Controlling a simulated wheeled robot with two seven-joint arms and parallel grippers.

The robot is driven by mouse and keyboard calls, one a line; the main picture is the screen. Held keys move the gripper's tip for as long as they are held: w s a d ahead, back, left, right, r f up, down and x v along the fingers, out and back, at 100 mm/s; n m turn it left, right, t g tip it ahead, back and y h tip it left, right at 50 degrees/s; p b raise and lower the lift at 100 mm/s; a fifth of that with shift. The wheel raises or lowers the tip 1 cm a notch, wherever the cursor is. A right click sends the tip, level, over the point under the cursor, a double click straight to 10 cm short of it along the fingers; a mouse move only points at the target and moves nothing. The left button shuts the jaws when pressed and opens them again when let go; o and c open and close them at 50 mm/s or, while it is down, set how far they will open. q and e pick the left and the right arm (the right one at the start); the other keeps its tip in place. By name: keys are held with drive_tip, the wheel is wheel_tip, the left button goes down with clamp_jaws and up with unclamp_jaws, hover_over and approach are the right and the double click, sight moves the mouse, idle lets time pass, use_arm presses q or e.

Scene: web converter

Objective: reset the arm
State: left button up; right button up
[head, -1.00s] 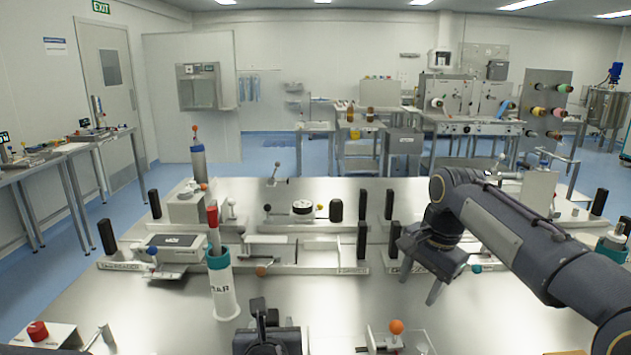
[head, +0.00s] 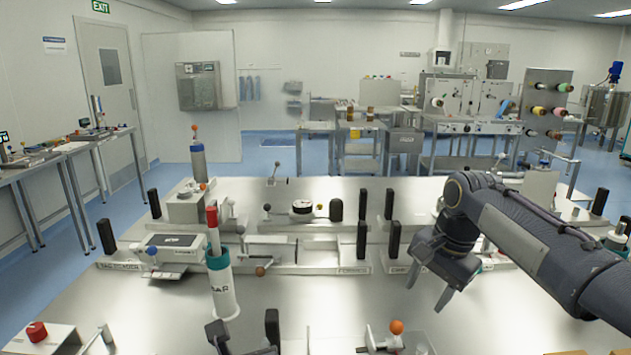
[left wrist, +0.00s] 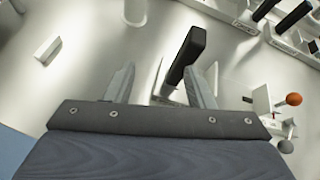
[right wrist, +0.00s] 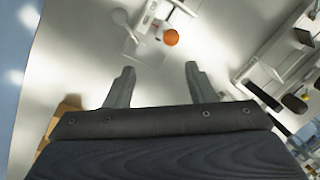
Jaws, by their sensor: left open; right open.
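My left gripper (head: 240,345) is at the bottom edge of the head view, mostly cut off. In the left wrist view its two fingers (left wrist: 163,85) are apart, with nothing gripped. A black upright handle (left wrist: 187,52) shows between and beyond them; I cannot tell how far off it is. A black upright piece (head: 272,326) beside this gripper in the head view looks like the same handle. My right gripper (head: 428,288) hangs above the right half of the table, fingers down. In the right wrist view its fingers (right wrist: 158,85) are apart and empty.
The metal table (head: 330,300) carries a white cylinder (head: 223,292) with a red-topped rod, and a lever with an orange ball (head: 397,327) at the front. A red button box (head: 38,332) is front left. Fixtures with black posts (head: 362,240) line the middle. Bare table lies between.

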use_arm(q)
drive_tip(key=s+a+f+n+g, duration=0.3)
drive_tip(key=s+a+n, duration=0.25)
drive_tip(key=n, duration=0.25)
drive_tip(key=s+a+f+n+g, duration=0.2)
drive_tip(key=s+a+n+g, duration=0.15)
drive_tip(key=a+n, duration=0.35)
use_arm(e)
drive_tip(key=s+d+f+n+t+y, duration=0.1)
drive_tip(key=s+d+n, duration=0.2)
drive_tip(key=s, duration=1)
use_arm(q)
drive_tip(key=s+d+n+h, duration=0.3)
drive_tip(key=s+n+h, duration=0.3)
drive_tip(key=n, duration=1.2)
drive_tip(key=s, duration=0.4)
drive_tip(key=shift+d+n, duration=0.15)
drive_tip(key=shift+n, duration=0.25)
use_arm(e)
drive_tip(key=s+a+f+n+t, duration=0.1)
drive_tip(key=s+f+n, duration=0.1)
drive_tip(key=s+f, duration=0.3)
drive_tip(key=s+a+f+n+t+y, duration=0.1)
drive_tip(key=s+f, duration=0.4)
drive_tip(key=s, duration=0.5)
drive_tip(key=shift+a+f+n+t, duration=0.3)
drive_tip(key=shift+a+n, duration=0.15)
drive_tip(key=shift+n, duration=0.65)
